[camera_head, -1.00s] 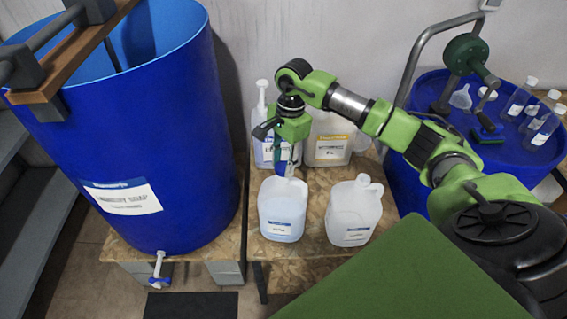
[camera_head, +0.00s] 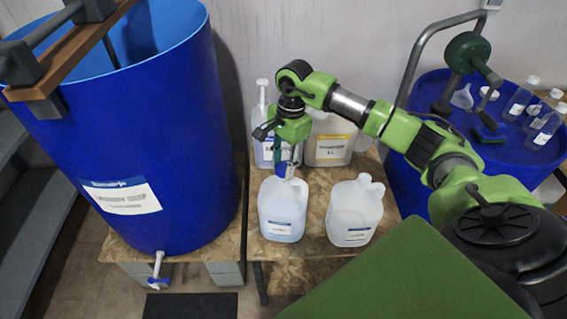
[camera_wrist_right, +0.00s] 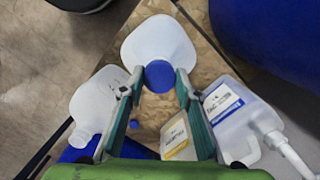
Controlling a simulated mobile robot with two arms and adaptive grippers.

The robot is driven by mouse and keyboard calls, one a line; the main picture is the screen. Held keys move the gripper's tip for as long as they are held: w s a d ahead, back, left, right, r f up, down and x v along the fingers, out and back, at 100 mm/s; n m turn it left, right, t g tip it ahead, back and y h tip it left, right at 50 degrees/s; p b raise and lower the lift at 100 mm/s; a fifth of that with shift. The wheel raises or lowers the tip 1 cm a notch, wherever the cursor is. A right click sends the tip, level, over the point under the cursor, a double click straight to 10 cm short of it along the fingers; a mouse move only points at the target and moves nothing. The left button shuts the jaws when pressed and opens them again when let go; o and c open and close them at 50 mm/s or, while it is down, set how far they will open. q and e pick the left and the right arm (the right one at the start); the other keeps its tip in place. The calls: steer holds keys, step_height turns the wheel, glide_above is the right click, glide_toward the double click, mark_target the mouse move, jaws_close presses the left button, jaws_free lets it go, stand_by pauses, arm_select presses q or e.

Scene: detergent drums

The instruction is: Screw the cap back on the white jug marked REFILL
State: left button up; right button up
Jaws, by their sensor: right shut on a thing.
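A white translucent jug (camera_head: 283,212) with a blue-and-white label stands at the front left of the wooden stand; I cannot read the label surely. It also shows in the right wrist view (camera_wrist_right: 160,42). A blue cap (camera_wrist_right: 159,76) is between the fingertips of my right gripper (camera_wrist_right: 160,92), which is shut on it. In the head view the right gripper (camera_head: 287,166) points down at the jug's neck, and the cap is at the neck. I cannot tell whether the cap is seated; the neck is hidden. My left gripper is not in view.
An uncapped white jug (camera_head: 354,212) stands close on the right. Behind are a pump bottle (camera_head: 263,150) and a yellow-labelled jug (camera_head: 331,142). A large blue drum (camera_head: 130,150) stands left. Another blue drum (camera_head: 455,100) on the right holds small bottles.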

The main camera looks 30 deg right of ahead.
steer(key=shift+f+b, duration=0.75)
steer(key=shift+b, duration=0.15)
stand_by(1.6)
steer(key=m, duration=0.4)
steer(key=shift+s, duration=0.1)
steer(key=shift+m+t, duration=0.3)
steer(key=shift+m, duration=0.6)
steer(key=shift+f, duration=0.1)
steer(key=m, duration=0.4)
steer(key=shift+s, duration=0.1)
steer(key=shift+m+t+h, duration=0.3)
steer(key=shift+m, duration=0.6)
